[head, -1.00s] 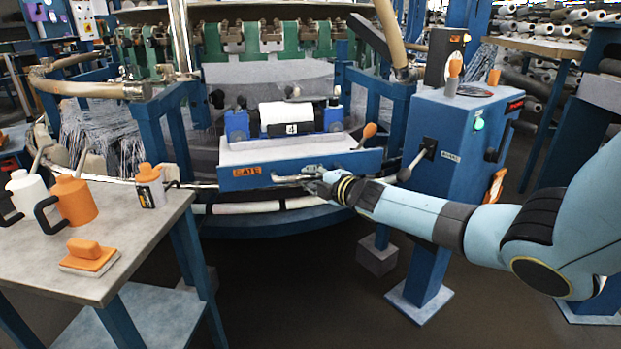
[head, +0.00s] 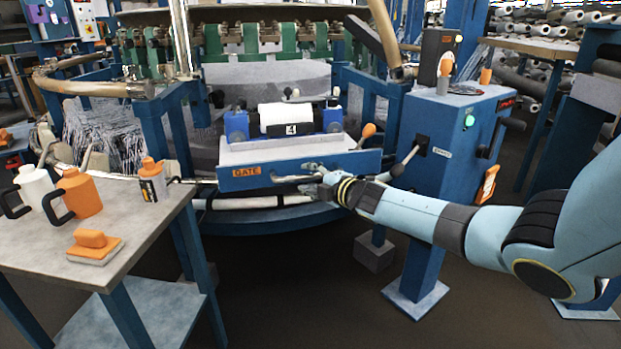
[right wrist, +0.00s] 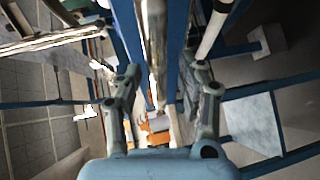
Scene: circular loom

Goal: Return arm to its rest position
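The blue gate panel (head: 345,165), with an orange GATE label, is at the front of the loom in the head view. A metal bar handle (head: 285,180) runs along its front. My right arm (head: 410,212) comes in from the right. My right gripper (head: 318,188) is just in front of and below the handle's right end. In the right wrist view its two fingers (right wrist: 157,75) are spread apart, and a shiny metal bar (right wrist: 154,45) shows between and beyond them. I cannot tell whether they touch it. My left gripper is not in view.
A blue control post (head: 440,130) with a lever stands close behind my right arm. Dark floor in the lower middle is clear.

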